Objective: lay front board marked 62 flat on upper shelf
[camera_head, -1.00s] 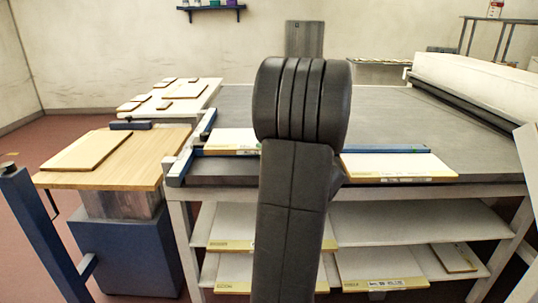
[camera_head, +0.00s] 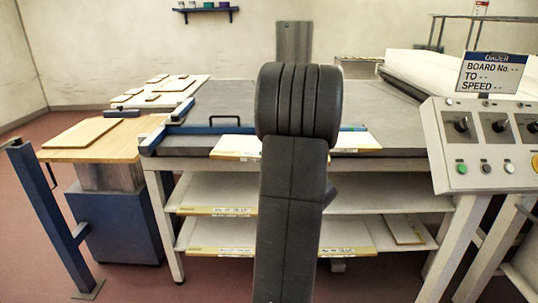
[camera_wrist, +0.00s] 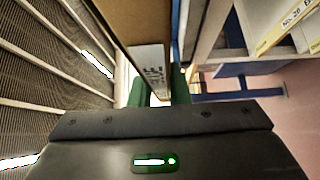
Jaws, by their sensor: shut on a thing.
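My gripper (camera_wrist: 162,90) is shut, its green fingers on either side of a board (camera_wrist: 146,25). The board shows its brown edge and a white label, which I cannot read. My arm hides the gripper in the head view. There, pale boards show at the table front to the left (camera_head: 236,147) and right (camera_head: 355,141) of my arm; I cannot tell which is held. The upper shelf (camera_head: 390,196) is under the table top, with a board (camera_head: 217,210) at its left. Its right part looks bare. No 62 is legible.
The lower shelf (camera_head: 425,247) holds several boards. A control panel (camera_head: 490,140) with an order sign stands at the right. A wooden-topped stand (camera_head: 130,140) and a blue post (camera_head: 45,215) are at the left. A shelf board and blue beam (camera_wrist: 235,97) show in the wrist view.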

